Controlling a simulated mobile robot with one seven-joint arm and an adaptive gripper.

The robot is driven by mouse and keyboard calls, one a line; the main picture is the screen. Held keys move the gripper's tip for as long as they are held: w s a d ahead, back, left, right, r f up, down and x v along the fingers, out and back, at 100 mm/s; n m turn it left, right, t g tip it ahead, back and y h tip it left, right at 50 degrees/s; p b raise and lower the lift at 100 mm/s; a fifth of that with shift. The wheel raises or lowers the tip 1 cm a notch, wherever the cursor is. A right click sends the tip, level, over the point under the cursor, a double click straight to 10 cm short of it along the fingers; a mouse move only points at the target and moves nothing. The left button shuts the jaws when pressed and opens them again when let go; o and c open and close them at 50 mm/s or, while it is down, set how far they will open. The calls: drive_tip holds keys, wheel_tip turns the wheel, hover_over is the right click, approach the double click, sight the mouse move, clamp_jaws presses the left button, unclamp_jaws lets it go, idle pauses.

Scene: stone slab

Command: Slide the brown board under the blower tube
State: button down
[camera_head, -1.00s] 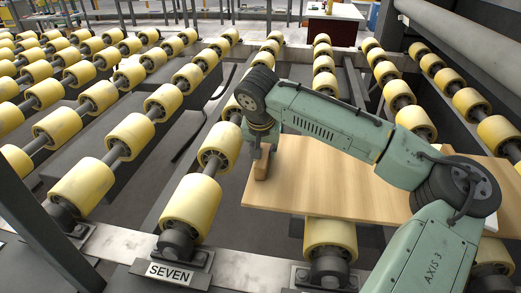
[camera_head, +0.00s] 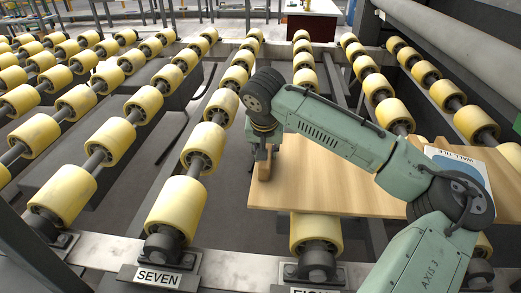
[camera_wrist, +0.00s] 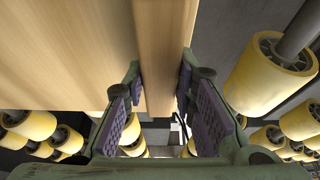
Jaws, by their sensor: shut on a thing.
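The brown board (camera_head: 325,190) is a light wooden sheet lying across the yellow rollers at right of centre in the head view. A wooden grip strip (camera_head: 265,168) stands along its left edge. My gripper (camera_wrist: 158,98) is shut on this strip, with a purple pad on each side of it in the wrist view. The board (camera_wrist: 60,45) fills the upper left there. The blower tube (camera_head: 460,45) is a thick grey cylinder at the upper right, above the rollers and apart from the board. My arm hides part of the board's right side.
Several rows of yellow rollers run left and right of the board. A metal rail (camera_head: 235,268) with a SEVEN label (camera_head: 158,277) crosses the front.

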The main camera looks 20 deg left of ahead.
drive_tip(key=shift+w+d, duration=0.1)
drive_tip(key=shift+d, duration=0.4)
drive_tip(key=shift+w+d+p, duration=0.15)
drive_tip(key=shift+w+d, duration=0.1)
drive_tip(key=shift+d, duration=0.9)
drive_tip(key=shift+w+d+p, duration=0.1)
drive_tip(key=shift+w+d, duration=0.1)
drive_tip(key=shift+d, duration=0.9)
drive_tip(key=shift+w+d+p, duration=0.15)
drive_tip(key=shift+w+d, duration=0.1)
drive_tip(key=shift+d, duration=1)
drive_tip(key=shift+w+d+p, duration=0.1)
drive_tip(key=shift+w+d, duration=0.15)
drive_tip(key=shift+d, duration=0.9)
drive_tip(key=shift+w+d+p, duration=0.15)
drive_tip(key=shift+w+d, duration=0.05)
drive_tip(key=shift+d, duration=0.9)
drive_tip(key=shift+w+d+p, duration=0.1)
drive_tip(key=shift+w+d, duration=0.15)
drive_tip(key=shift+d, duration=0.9)
drive_tip(key=shift+w+d+p, duration=0.15)
drive_tip(key=shift+w+d, duration=0.1)
drive_tip(key=shift+d, duration=0.9)
drive_tip(key=shift+w+d+p, duration=0.1)
drive_tip(key=shift+w+d, duration=0.1)
drive_tip(key=shift+d, duration=0.9)
drive_tip(key=shift+w+d+p, duration=0.15)
drive_tip(key=shift+w+d, duration=0.1)
drive_tip(key=shift+d, duration=1.05)
